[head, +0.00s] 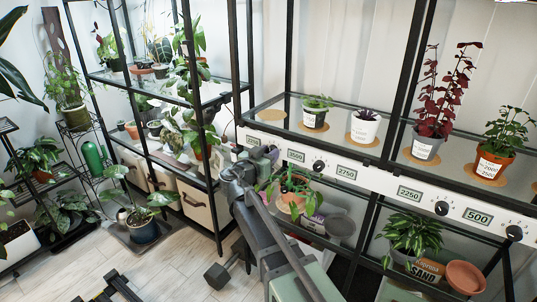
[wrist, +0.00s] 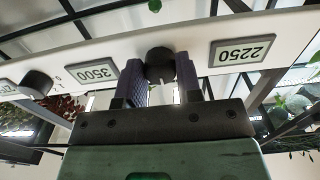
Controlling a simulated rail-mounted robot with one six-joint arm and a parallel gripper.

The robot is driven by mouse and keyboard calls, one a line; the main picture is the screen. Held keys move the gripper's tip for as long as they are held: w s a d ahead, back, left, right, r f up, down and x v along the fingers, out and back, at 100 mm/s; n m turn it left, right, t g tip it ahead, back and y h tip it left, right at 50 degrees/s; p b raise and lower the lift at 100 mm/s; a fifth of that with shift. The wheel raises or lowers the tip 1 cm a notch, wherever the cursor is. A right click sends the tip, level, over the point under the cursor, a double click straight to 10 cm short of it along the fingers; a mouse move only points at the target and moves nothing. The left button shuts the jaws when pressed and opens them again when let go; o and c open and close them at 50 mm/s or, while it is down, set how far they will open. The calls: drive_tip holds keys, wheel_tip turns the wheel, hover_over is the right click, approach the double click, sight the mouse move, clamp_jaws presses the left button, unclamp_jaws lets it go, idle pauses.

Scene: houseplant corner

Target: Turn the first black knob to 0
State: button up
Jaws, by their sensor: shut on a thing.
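The first black knob (wrist: 160,55) sits on the white panel (wrist: 120,50) between the 2250 and 3500 displays, seen upside down in the wrist view. My gripper (wrist: 160,82) has one finger on each side of this knob and is shut on it. In the head view, my gripper (head: 264,153) is at the left end of the panel and hides the knob. The knob's pointer and scale cannot be read. The leftmost display (head: 252,140) and the 3500 display (head: 296,156) show in the head view.
Other black knobs (head: 319,165) (head: 442,208) (head: 515,233) stand along the same panel. A potted plant (head: 290,200) is close beside my arm. Black shelf posts (head: 288,50) rise near the panel. Potted plants stand on the glass shelf above.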

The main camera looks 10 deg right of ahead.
drive_tip(key=shift+n, duration=0.4)
drive_tip(key=shift+s+n, duration=0.1)
drive_tip(key=shift+n, duration=7.4)
drive_tip(key=o, duration=0.9)
drive_tip(key=shift+r, duration=0.1)
drive_tip(key=shift+o, duration=0.2)
